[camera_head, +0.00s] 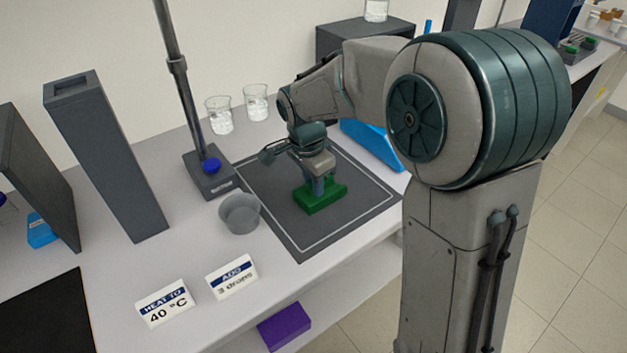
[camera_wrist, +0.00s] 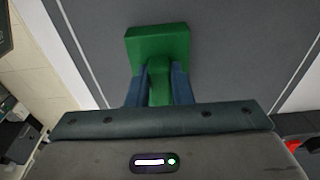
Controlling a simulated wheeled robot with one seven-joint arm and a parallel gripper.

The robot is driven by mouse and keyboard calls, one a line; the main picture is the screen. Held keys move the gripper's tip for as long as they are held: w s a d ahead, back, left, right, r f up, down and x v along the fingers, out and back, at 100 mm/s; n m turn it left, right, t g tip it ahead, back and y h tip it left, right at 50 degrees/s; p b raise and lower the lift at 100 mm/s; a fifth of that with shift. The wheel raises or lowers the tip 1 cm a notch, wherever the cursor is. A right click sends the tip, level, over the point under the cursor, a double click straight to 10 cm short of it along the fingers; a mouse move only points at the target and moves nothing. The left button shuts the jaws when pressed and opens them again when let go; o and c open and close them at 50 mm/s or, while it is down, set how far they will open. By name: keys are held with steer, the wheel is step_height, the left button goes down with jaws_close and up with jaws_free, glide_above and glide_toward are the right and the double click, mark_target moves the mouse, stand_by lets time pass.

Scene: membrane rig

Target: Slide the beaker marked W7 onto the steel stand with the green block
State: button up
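The green block (camera_head: 322,197) rests on or just above the dark mat; I cannot tell which. It also shows in the wrist view (camera_wrist: 158,44), with a narrow green grip between my two fingers. My gripper (camera_head: 316,184) is shut on this grip from above. Two clear beakers stand by the wall, one at the left (camera_head: 219,117) and one at the right (camera_head: 256,103). Another beaker (camera_head: 376,10) sits on a dark box. I cannot read W7 on any of them. A dark stand with a tall rod (camera_head: 208,179) and blue knob is left of the mat.
A grey cup (camera_head: 239,214) stands by the left edge of the dark mat (camera_head: 290,236). Two cards (camera_head: 165,304) stand at the front. A tall dark box (camera_head: 106,158) is at the left. A purple block (camera_head: 284,325) lies on the lower shelf. The mat's front is clear.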

steer(key=shift+f, duration=0.1)
jaws_close()
steer(key=shift+r+p, duration=0.45)
steer(key=shift+r, duration=0.15)
steer(key=shift+r+p, duration=1.3)
steer(key=shift+r, duration=0.7)
steer(key=shift+f, duration=0.1)
